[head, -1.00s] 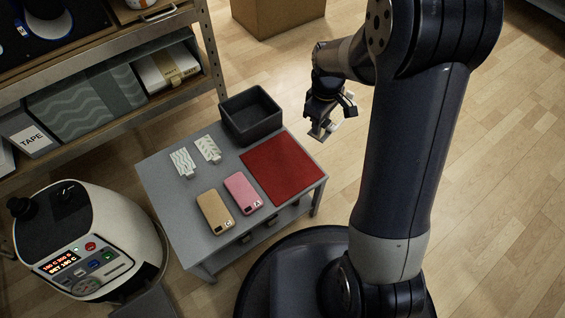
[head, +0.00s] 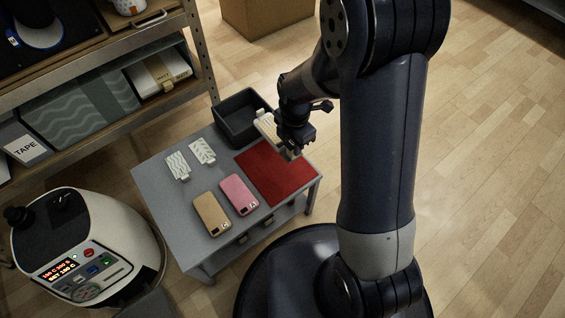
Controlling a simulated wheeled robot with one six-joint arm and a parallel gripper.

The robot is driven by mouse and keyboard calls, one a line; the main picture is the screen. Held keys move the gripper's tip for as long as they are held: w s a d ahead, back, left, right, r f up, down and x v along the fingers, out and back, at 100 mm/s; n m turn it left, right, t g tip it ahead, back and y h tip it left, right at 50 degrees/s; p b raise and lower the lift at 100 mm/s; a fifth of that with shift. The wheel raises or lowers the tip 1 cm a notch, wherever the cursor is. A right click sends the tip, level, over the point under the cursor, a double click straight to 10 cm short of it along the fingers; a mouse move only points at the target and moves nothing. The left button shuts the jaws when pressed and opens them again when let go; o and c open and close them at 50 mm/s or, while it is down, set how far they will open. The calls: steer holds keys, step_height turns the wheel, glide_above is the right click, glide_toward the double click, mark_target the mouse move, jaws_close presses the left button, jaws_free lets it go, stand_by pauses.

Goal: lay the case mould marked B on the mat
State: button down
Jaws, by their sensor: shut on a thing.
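The red mat (head: 270,176) lies on the right part of the grey table and is bare apart from where my gripper blocks the view. My gripper (head: 284,138) is above the mat's far edge, beside the dark bin. It is shut on a pale cream flat piece (head: 267,125), held tilted, with a small tab at its upper end. I see no letter on it, and my gripper hides part of it. A pink case mould marked A (head: 238,194) and a tan case mould marked C (head: 211,214) lie on the table left of the mat.
The table (head: 168,209) also bears two white patterned pieces, a wavy one (head: 177,165) and a leafy one (head: 202,151). An open dark bin (head: 232,128) stands at the back. The press (head: 88,240) is at the left, and a shelf (head: 85,95) stands behind.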

step_height(320, 180, down, 9)
steer(key=b, duration=0.3)
steer(key=shift+f+b, duration=0.15)
steer(key=shift+b, duration=0.25)
steer(key=c, duration=1.6)
jaws_free()
steer(key=o, duration=0.4)
steer(key=shift+o, duration=0.2)
step_height(320, 180, up, 12)
steer(key=p, duration=0.5)
